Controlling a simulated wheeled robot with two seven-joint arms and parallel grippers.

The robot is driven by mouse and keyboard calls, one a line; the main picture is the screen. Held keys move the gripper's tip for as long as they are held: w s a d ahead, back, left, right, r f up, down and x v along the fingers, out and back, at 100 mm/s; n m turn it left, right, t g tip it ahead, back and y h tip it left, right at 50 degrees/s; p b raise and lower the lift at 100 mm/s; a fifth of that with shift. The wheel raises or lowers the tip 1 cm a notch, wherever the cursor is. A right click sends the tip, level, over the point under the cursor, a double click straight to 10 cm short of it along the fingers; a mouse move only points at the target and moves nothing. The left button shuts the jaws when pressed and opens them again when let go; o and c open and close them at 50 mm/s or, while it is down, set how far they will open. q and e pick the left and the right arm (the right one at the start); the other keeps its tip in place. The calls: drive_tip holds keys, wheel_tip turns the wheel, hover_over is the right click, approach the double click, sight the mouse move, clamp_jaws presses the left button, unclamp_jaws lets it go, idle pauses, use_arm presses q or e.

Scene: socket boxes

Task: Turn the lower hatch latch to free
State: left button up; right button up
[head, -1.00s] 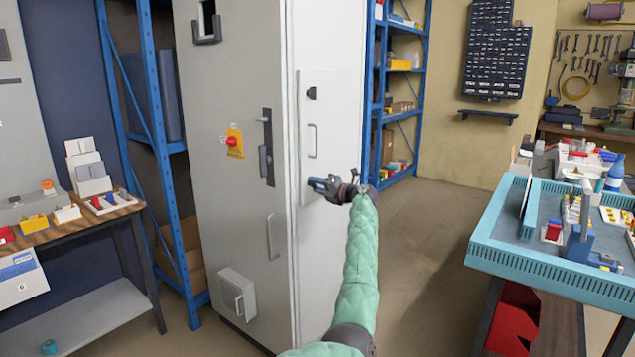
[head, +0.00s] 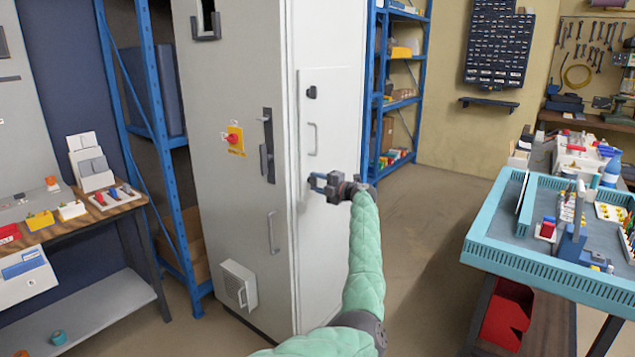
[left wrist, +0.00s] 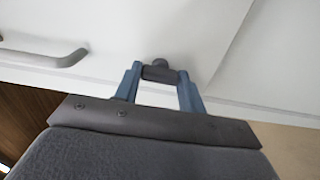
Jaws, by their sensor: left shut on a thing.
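The hatch (head: 335,110) is a pale panel on the right face of the tall grey cabinet (head: 215,190). Its upper latch (head: 311,92) is a small dark knob, with a grey bar handle (head: 313,140) below it. My left gripper (head: 315,181) is at the hatch's lower left, over the lower latch, which it mostly hides in the head view. In the left wrist view, the blue fingers (left wrist: 158,82) are shut on the dark lower latch (left wrist: 159,71), one finger on each side. The latch's exact angle is hard to tell. My right gripper is not in view.
The hatch handle also shows in the left wrist view (left wrist: 45,58), close to the gripper. A teal-rimmed workbench (head: 545,270) stands at the right, and a wooden bench (head: 95,220) at the left. Blue shelving (head: 375,100) is behind the cabinet. The floor between cabinet and right bench is clear.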

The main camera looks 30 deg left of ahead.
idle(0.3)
use_arm(q)
drive_tip(key=o, duration=1)
drive_tip(key=shift+w, duration=0.1)
drive_tip(key=d, duration=0.2)
drive_tip(key=d+b, duration=0.1)
drive_tip(key=d, duration=0.5)
drive_tip(key=shift+s, duration=0.3)
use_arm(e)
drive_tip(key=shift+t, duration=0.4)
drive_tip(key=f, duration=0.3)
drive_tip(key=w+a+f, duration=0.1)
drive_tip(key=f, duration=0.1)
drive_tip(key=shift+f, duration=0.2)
use_arm(q)
drive_tip(key=shift+w, duration=0.1)
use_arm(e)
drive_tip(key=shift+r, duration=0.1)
